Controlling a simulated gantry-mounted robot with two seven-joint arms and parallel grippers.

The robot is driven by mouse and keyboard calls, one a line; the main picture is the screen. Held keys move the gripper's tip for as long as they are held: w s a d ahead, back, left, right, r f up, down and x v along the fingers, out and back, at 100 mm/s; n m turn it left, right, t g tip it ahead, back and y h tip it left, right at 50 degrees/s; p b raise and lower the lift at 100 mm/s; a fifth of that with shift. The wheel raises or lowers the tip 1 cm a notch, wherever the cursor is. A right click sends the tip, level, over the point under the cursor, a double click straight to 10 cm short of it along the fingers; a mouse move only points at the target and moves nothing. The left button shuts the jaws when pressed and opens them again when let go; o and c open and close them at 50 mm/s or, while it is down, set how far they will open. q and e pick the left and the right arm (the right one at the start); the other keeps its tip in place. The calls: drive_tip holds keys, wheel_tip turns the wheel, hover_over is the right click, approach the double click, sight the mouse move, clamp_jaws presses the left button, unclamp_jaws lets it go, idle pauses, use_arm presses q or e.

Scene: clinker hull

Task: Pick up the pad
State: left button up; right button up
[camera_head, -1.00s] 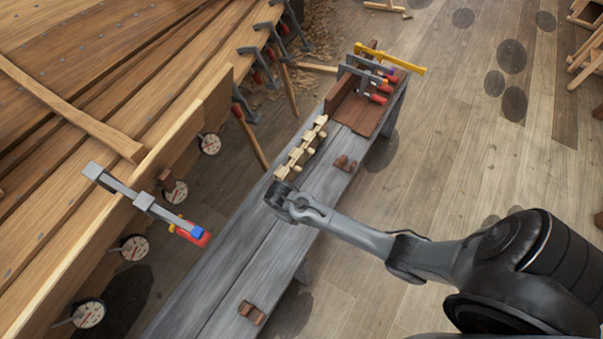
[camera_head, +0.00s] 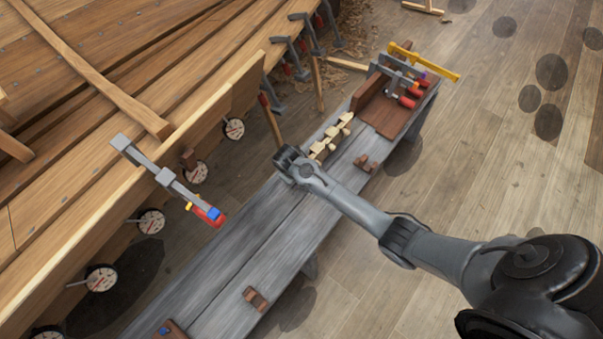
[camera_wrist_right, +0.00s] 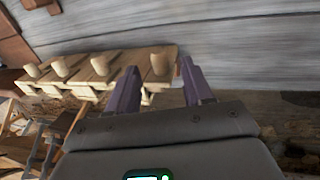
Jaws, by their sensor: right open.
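Small brown wooden blocks that look like pads lie on the grey bench: a pair (camera_head: 367,163) right of my right arm and another pair (camera_head: 255,298) near the front. In the right wrist view a brown pair (camera_wrist_right: 40,5) shows at the top left. My right gripper (camera_wrist_right: 160,88) is open, its two purple fingers apart near the end of a pale wooden rack with pegs (camera_wrist_right: 100,68). One peg shows between and beyond the fingertips; I cannot tell if they touch. In the head view my right wrist hides the fingers and part of the rack (camera_head: 333,138). My left gripper is not in view.
The planked hull (camera_head: 110,110) rises left of the bench (camera_head: 240,260), with a clamp (camera_head: 168,178) on its edge. A brown tool box (camera_head: 385,112) with clamps stands at the bench's far end.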

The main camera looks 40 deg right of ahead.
drive_tip(key=b+x, duration=0.1)
drive_tip(key=x, duration=0.3)
drive_tip(key=shift+f, duration=0.15)
drive_tip(key=shift+c, duration=0.5)
clamp_jaws()
